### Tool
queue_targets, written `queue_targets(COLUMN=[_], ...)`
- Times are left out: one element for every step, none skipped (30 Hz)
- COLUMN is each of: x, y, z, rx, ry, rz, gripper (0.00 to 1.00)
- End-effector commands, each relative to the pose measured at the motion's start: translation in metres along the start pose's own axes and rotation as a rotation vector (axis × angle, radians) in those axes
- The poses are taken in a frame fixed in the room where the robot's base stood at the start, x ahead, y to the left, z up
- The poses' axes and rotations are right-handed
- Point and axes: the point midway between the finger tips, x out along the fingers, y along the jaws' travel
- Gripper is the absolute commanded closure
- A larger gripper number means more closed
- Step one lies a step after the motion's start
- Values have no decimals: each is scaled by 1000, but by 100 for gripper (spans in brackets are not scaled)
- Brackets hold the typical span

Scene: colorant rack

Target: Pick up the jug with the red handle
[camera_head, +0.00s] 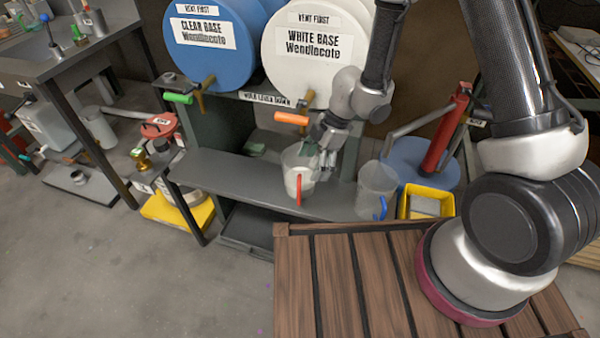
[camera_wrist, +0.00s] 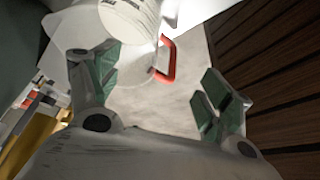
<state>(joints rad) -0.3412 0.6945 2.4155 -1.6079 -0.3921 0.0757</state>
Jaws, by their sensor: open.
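The jug with the red handle (camera_head: 291,160) stands upright on the grey shelf, a translucent pale vessel whose red handle (camera_head: 299,190) faces the front. My gripper (camera_head: 322,155) is at the jug's right side, close to its rim; I cannot tell whether it touches. In the wrist view my gripper (camera_wrist: 160,68) is open, with green-padded fingers spread apart. The jug's pale body (camera_wrist: 135,70) is partly hidden behind the left finger.
A similar jug with a blue handle (camera_head: 376,183) stands to the right on the shelf (camera_head: 235,178). An orange tap handle (camera_head: 291,118) and the white drum (camera_head: 312,55) are above. A yellow container (camera_head: 428,203) stands at right. A slatted wooden surface (camera_head: 340,280) lies in front.

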Motion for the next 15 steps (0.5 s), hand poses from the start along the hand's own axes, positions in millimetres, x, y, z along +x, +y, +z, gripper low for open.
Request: queue_targets(x=[8,12,16,18,20,23,26,29,34,39,45,51,56,61,66], y=[-2,-2,-2,-2,-1,-1,-1,-1,-1,-1,-2,-1,-2,-1,-1], z=[-1,-1,-1,-1,-1,-1,-2,-2,-3,-3,-4,-5,-6,-6,-5], rx=[2,2,3,3,3,3,2,3,2,2,1,1,2,2,3], ry=[2,3,3,3,2,2,2,1,1,1,1,1,0,1,1], rz=[-6,-8,-8,-6,-5,-5,-5,-5,-5,-6,-7,-6,-7,-6,-5], gripper=[20,20,20,20,20,20,20,20,20,20,20,20,20,20,20])
